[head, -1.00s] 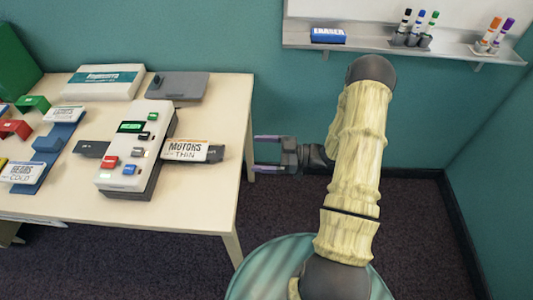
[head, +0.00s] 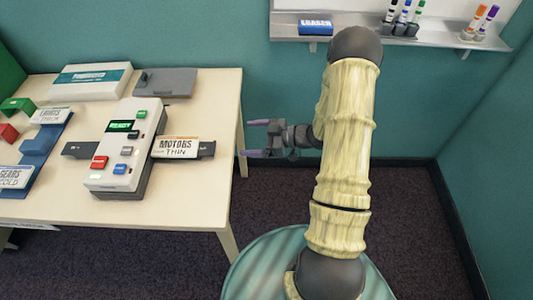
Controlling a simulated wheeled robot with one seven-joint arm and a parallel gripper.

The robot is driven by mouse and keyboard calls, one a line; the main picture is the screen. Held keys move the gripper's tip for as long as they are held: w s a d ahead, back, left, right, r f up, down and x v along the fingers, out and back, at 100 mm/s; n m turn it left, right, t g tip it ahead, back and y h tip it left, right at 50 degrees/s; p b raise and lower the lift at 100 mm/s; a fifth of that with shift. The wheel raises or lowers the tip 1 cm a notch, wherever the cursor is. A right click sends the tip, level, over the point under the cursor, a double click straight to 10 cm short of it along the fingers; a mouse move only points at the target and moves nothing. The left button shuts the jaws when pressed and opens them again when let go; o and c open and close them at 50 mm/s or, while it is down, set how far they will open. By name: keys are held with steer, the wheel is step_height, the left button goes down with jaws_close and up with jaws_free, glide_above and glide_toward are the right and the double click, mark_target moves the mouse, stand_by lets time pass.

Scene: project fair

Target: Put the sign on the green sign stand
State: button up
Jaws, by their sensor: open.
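The white "MOTORS THIN" sign (head: 177,147) lies on the dark tray that sticks out of the right side of a grey-white machine (head: 127,147). A green stand (head: 18,105) is at the far left of the table, partly cut off by the picture edge. No sign shows on the part of it in view. My gripper (head: 246,138) is open and empty, just off the table's right edge. Its fingers point left, toward the sign, with a gap between them and it.
Blue stands at the left hold a "LIGHTS" sign (head: 50,116) and a "GEARS" sign (head: 14,177); a red stand (head: 8,132) is beside them. A white box (head: 90,81) and a grey device (head: 166,82) are at the table's back. A marker shelf (head: 350,28) hangs on the wall.

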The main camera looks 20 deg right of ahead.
steer(key=d+r+m+h, duration=0.4)
steer(key=r+m+h, duration=0.3)
steer(key=h, duration=0.5)
steer(key=s+a+r+m+g, duration=0.2)
steer(key=s+m, duration=0.1)
steer(key=s, duration=0.5)
steer(key=s+a+r+m+g+h, duration=0.1)
steer(key=s+a+r+m+g, duration=0.1)
steer(key=s, duration=0.6)
steer(key=shift+s+a+r+m+g, duration=0.25)
steer(key=shift+s+a+m+g, duration=0.05)
steer(key=shift+m+g, duration=0.1)
steer(key=shift+o, duration=0.5)
